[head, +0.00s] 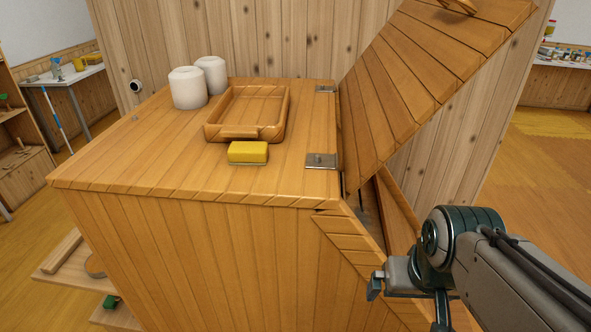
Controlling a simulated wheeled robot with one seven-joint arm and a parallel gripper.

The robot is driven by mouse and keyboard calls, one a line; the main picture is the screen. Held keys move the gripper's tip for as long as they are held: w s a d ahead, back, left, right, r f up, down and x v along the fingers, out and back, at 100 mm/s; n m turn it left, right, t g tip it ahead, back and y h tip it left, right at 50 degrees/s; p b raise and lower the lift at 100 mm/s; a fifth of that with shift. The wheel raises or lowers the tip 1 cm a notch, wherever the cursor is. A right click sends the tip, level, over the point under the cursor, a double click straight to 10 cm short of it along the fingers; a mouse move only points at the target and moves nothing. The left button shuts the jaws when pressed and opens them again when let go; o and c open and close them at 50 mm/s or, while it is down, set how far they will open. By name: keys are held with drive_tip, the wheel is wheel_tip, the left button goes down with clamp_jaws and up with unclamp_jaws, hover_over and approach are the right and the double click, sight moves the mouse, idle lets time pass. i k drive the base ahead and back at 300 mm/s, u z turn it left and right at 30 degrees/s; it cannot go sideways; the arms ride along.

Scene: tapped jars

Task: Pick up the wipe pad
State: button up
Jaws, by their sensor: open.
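The wipe pad, a small yellow block (248,152), lies flat on the wooden cabinet top, just in front of a shallow wooden tray (212,132). It is fully visible and nothing covers it. My gripper (408,303) is at the lower right, beside the cabinet's right front edge, well to the right of and below the pad in the picture. Its two fingers are apart, with nothing seen between them. The lower finger is partly cut off by the frame's bottom edge.
Two white jars (187,88) stand at the back left of the tray. A hinged wooden lid (430,80) stands raised at the cabinet's right, above an opening. A metal hinge (321,161) lies right of the pad. The cabinet top left of the pad is clear.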

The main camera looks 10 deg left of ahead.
sight(239, 153)
drive_tip(key=z, duration=2.25)
drive_tip(key=k, duration=1.45)
drive_tip(key=u, duration=1.65)
drive_tip(key=i, duration=0.25)
drive_tip(key=u, duration=0.1)
